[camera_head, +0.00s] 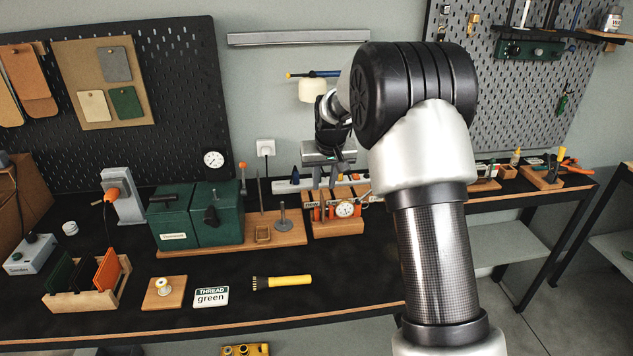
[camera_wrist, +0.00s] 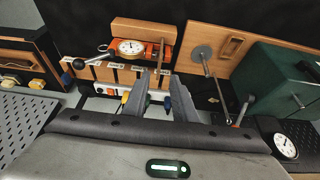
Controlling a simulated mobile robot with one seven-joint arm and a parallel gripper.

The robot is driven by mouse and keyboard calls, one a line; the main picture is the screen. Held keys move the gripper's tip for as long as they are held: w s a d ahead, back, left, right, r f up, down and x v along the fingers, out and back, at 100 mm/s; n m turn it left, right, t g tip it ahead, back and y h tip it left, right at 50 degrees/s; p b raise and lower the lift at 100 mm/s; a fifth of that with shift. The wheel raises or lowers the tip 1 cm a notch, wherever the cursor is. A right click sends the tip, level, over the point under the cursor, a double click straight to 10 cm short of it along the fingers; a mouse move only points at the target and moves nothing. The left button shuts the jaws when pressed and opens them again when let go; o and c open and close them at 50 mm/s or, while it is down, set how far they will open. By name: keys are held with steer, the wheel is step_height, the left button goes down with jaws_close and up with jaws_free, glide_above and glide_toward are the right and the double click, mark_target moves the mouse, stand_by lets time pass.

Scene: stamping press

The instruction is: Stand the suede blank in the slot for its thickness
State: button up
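My gripper (camera_head: 325,183) hangs pointing down over the back of a wooden slotted block (camera_head: 338,229). In the wrist view its two grey fingers (camera_wrist: 148,92) stand apart with a narrow gap, and I see nothing held between them. The block (camera_wrist: 145,30) has several slots with small white labels, too small to read. An orange thickness gauge with a white dial (camera_head: 345,209) lies across the block; it also shows in the wrist view (camera_wrist: 131,47). I cannot tell which piece is the suede blank. A grey swatch (camera_head: 114,64) hangs on the tan board.
A green machine (camera_head: 218,213) stands left of the block, with a metal post (camera_head: 283,217) between them. Clear bench lies before the block.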

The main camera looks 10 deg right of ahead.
steer(key=b+x, duration=0.2)
steer(key=x, duration=0.5)
steer(key=shift+w+d+f+b, duration=0.1)
steer(key=shift+f+b, duration=0.25)
steer(key=shift+b, duration=0.05)
jaws_close()
steer(key=shift+r, duration=0.1)
steer(key=shift+r+p, duration=1.2)
steer(key=shift+r, duration=0.85)
